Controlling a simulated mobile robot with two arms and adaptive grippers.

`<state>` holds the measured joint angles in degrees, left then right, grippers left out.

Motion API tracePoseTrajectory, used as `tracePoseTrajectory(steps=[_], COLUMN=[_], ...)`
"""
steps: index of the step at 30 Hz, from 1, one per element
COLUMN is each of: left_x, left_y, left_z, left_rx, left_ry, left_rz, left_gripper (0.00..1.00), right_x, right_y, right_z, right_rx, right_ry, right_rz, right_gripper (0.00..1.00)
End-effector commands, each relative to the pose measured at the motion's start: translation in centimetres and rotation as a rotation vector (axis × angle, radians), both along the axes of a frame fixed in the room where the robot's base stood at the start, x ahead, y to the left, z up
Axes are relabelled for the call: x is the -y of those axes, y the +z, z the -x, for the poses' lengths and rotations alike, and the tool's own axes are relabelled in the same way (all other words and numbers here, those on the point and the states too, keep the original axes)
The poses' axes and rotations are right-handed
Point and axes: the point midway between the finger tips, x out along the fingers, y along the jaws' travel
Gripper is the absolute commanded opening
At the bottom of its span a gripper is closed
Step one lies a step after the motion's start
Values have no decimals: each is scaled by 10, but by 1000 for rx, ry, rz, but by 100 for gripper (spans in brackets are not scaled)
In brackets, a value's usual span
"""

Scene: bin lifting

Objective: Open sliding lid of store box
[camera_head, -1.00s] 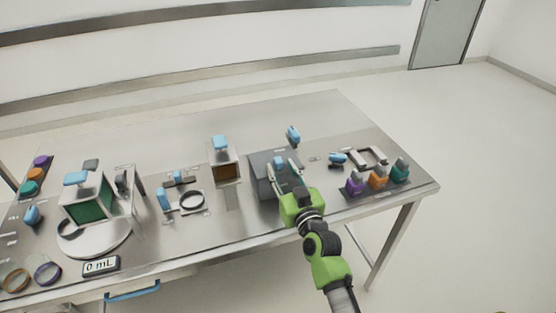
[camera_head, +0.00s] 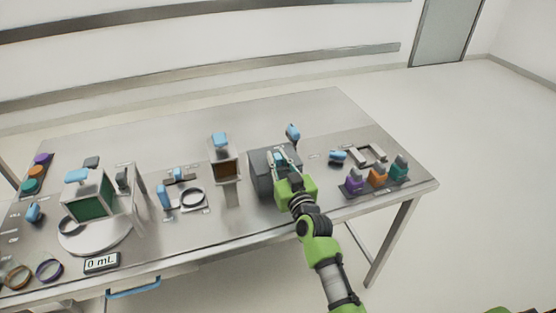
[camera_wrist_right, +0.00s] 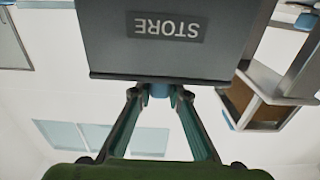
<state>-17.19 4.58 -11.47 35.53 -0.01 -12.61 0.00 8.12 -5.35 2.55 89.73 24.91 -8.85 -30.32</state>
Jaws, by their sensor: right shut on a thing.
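The grey store box (camera_head: 260,179) stands right of the middle of the table in the head view. In the right wrist view it hangs at the top of the picture, its STORE label (camera_wrist_right: 166,27) upside down. My right gripper (camera_head: 284,161) is at the box's top right side. In the right wrist view the fingers of my right gripper (camera_wrist_right: 160,91) close on a small blue handle (camera_wrist_right: 158,90) at the edge of the box. The fingers hide part of the handle. I cannot tell how far the lid stands open. My left gripper is not in view.
A box with a blue top (camera_head: 222,160) stands close left of the store box. A blue-handled item (camera_head: 293,132) is just behind it. Purple, orange and green bottles (camera_head: 377,177) stand to the right. Bare table lies along the back.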

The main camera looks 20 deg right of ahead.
Motion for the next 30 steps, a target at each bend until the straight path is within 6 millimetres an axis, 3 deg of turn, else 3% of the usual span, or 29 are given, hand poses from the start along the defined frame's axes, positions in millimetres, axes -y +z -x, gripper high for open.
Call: tracePoseTrajectory(steps=[8, 18, 19, 21, 30], left_x=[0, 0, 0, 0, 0], left_y=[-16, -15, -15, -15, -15], left_z=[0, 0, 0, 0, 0], left_rx=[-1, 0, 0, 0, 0], left_ry=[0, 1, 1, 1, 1], left_rz=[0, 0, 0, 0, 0], left_gripper=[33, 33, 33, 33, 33], right_x=[-1, -1, -1, -1, -2], right_y=[-1, 0, 0, 0, 0], right_z=[-41, -45, -45, -45, -44], right_rx=[2, -1, 0, 0, 0], right_ry=[0, 0, 0, 0, 0], right_rz=[0, 1, 0, 0, 0], right_gripper=[0, 0, 21, 33, 33])
